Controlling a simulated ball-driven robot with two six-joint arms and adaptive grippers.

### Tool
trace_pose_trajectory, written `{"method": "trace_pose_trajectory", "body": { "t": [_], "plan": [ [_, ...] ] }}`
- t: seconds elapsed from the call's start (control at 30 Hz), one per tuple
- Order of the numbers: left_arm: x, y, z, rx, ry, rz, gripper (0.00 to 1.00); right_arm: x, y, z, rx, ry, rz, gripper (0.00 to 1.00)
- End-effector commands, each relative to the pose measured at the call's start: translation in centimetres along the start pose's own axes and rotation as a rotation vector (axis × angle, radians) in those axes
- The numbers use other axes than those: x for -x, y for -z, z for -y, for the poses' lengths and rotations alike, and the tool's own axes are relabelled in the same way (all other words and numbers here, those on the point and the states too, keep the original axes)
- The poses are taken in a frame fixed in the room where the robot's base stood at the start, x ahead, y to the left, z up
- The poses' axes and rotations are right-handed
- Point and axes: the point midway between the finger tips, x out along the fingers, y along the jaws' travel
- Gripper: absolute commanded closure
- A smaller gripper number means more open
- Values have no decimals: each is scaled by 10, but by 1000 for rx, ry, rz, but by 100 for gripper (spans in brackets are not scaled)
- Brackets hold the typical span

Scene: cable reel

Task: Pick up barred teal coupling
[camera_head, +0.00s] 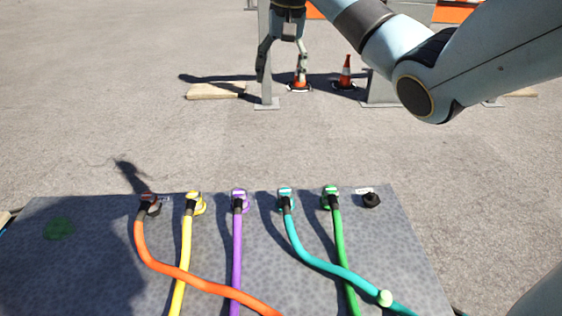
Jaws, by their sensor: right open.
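The teal coupling (286,197) sits near the far edge of the grey speckled panel (60,285), with light marks on its top. The bars on it are too small to make out clearly. Its teal cable (315,259) runs toward the lower right, with a pale collar (385,298) near the bottom edge. My right gripper (281,78) is open and empty, pointing down, and appears above and beyond the panel, apart from the coupling. My left gripper is not in view.
Orange (148,201), yellow (195,202), purple (239,199) and green (332,196) couplings stand in the same row. A black fitting (372,200) without a cable is at right. The orange cable (195,281) crosses the yellow and purple ones. Traffic cones (346,71) stand beyond; open pavement lies between.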

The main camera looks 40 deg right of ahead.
Motion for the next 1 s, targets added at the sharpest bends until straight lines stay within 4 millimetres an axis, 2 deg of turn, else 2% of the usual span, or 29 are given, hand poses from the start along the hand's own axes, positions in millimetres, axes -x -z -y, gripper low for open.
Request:
{"method": "trace_pose_trajectory", "body": {
  "t": [0.3, 0.57, 0.67, 0.8, 0.9, 1.0],
  "plan": [
    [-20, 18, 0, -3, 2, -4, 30, -33, -4, -4, 0, -7, 8, 29],
    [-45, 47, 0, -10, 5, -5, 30, -89, -12, -10, 0, -23, 27, 29],
    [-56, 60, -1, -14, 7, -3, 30, -122, -17, -14, 0, -33, 39, 29],
    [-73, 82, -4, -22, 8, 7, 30, -186, -27, -23, 0, -56, 66, 29],
    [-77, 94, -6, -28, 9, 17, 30, -228, -34, -29, 0, -72, 86, 29],
    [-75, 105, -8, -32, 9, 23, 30, -256, -39, -33, 0, -84, 100, 29]
  ]
}}
